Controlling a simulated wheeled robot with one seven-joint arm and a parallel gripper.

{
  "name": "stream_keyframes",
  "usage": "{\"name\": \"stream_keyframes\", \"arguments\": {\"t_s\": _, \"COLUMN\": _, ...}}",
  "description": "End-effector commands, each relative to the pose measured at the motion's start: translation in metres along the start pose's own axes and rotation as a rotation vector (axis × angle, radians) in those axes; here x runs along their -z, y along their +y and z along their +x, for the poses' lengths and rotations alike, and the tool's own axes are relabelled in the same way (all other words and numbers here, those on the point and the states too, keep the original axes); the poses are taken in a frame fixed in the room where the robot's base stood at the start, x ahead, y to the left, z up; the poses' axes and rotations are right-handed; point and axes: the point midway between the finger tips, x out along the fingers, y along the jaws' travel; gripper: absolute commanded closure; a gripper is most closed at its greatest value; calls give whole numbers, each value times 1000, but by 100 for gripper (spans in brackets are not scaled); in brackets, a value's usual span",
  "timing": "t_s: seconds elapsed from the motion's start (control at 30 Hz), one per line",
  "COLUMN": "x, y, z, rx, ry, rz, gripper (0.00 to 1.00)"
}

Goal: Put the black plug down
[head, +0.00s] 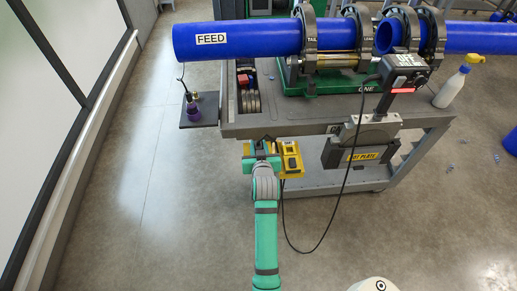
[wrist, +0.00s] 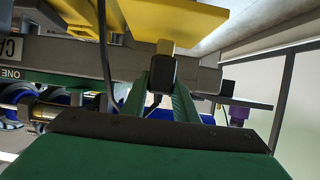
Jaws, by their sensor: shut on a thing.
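The black plug (wrist: 162,73) shows in the wrist view as a small dark block between the tips of my green fingers. My gripper (wrist: 163,88) is shut on it. A yellow box (wrist: 165,18) is close beyond the plug, and a small yellowish piece shows between them; I cannot tell whether they touch. In the head view my gripper (head: 262,158) is at the front of the cart, just left of the yellow box (head: 290,157). The plug is too small to make out clearly there.
The cart's grey top (head: 300,118) carries a green clamp machine (head: 330,82) with blue pipes (head: 240,40). A side shelf (head: 200,112) holds a purple item (head: 193,111). A black cable (head: 318,245) loops beside my arm. A grey plate unit (head: 362,145) hangs to the right.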

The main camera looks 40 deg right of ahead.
Motion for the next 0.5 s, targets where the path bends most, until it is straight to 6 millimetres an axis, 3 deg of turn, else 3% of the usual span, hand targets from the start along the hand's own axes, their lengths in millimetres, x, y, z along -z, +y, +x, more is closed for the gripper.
{"name": "stream_keyframes", "arguments": {"t_s": 0.1, "x": -14, "y": 0, "z": 5, "rx": 1, "ry": -2, "rz": 0, "gripper": 97}}
{"name": "stream_keyframes", "arguments": {"t_s": 0.5, "x": -18, "y": 0, "z": 7, "rx": 0, "ry": 1, "rz": 0, "gripper": 97}}
